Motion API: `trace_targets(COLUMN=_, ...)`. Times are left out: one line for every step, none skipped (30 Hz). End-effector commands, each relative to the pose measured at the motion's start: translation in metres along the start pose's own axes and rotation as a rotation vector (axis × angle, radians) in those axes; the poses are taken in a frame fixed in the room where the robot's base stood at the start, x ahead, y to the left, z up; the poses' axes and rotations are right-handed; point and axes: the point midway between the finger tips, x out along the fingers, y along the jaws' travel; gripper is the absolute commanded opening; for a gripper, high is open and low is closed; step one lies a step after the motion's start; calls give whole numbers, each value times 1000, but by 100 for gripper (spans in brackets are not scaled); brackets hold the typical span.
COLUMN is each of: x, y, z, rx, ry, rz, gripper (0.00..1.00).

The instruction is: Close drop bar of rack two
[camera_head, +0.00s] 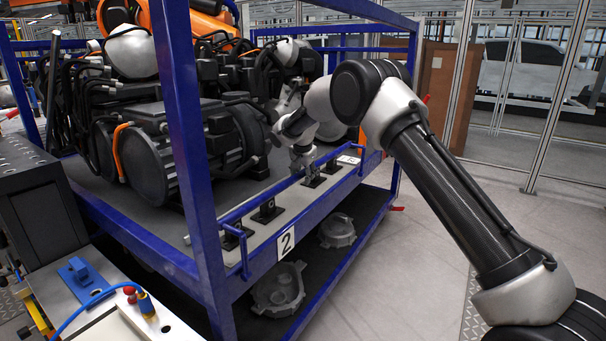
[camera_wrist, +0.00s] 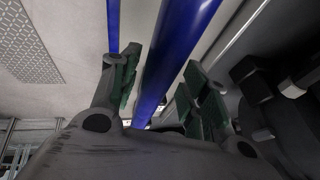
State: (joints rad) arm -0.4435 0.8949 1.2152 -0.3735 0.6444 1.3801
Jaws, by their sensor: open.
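Rack two is a blue metal frame (camera_head: 178,120) with a white label "2" (camera_head: 286,243) on its front edge. Its blue drop bar (camera_head: 260,198) runs low along the front edge of the deck, just above the label. My gripper (camera_head: 303,166) is at the bar's far half, pointing down. In the wrist view, a thick blue bar (camera_wrist: 178,50) passes between the two green-padded fingers of my gripper (camera_wrist: 160,98). The fingers are open, one on each side of it. Contact between the pads and the bar cannot be told.
Dark motor assemblies (camera_head: 150,150) fill the deck behind the bar. Small black brackets (camera_head: 268,210) stand on the deck strip. Grey castings (camera_head: 277,290) lie on the lower shelf. A workbench with a blue fixture (camera_head: 84,277) is at the left. The floor right of the rack is clear.

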Motion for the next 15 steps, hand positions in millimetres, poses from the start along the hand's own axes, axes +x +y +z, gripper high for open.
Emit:
trace_targets(x=0, y=0, z=0, rx=0, ry=0, rz=1, gripper=46)
trace_targets(x=0, y=0, z=0, rx=0, ry=0, rz=1, gripper=46)
trace_targets(x=-1, y=0, z=0, rx=0, ry=0, rz=1, gripper=46)
trace_targets(x=-3, y=0, z=0, rx=0, ry=0, rz=1, gripper=46)
trace_targets(x=-5, y=0, z=0, rx=0, ry=0, rz=0, gripper=46)
trace_targets(x=-9, y=0, z=0, rx=0, ry=0, rz=0, gripper=46)
trace_targets(x=-14, y=-1, z=0, rx=0, ry=0, rz=-1, gripper=46)
trace_targets(x=-19, y=-1, z=0, rx=0, ry=1, rz=-2, gripper=46)
trace_targets(x=-27, y=-1, z=0, rx=0, ry=0, rz=-1, gripper=46)
trace_targets(x=-33, y=-1, z=0, rx=0, ry=1, rz=-2, gripper=46)
trace_targets(x=-41, y=-1, z=0, rx=0, ry=1, rz=-2, gripper=46)
trace_targets(x=-50, y=-1, z=0, rx=0, ry=0, rz=-1, gripper=46)
trace_targets(x=-57, y=-1, z=0, rx=1, ry=1, rz=-2, gripper=46)
trace_targets(x=-64, y=-1, z=0, rx=1, ry=1, rz=-2, gripper=46)
trace_targets(x=-73, y=-1, z=0, rx=1, ry=1, rz=-2, gripper=46)
